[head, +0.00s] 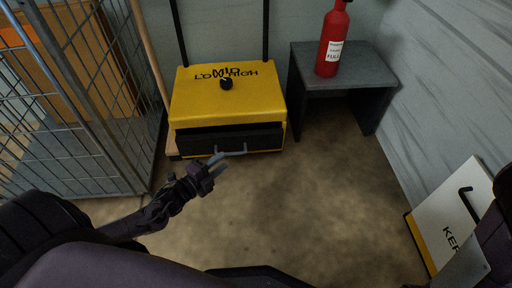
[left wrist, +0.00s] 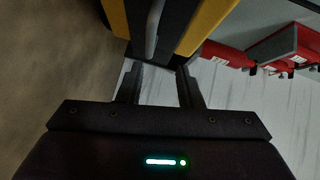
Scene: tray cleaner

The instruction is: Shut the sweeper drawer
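The yellow sweeper (head: 245,95) stands against the back wall in the head view. Its black drawer (head: 262,141) is low on its front, with a grey bar handle (head: 232,153). The drawer front appears to stand out a little, but how far is unclear. My left gripper (head: 218,164) is just in front of the handle's left part. In the left wrist view, the fingers of my left gripper (left wrist: 161,88) are apart with nothing between them. The handle (left wrist: 153,30) and dark drawer front (left wrist: 175,22) lie beyond the fingertips. My right gripper is not visible.
A metal cage (head: 75,95) stands left of the sweeper. A grey table (head: 365,65) with a red fire extinguisher (head: 333,42) stands to the right. A white and yellow case (head: 440,220) lies near the right wall. The floor (head: 310,200) in front is clear.

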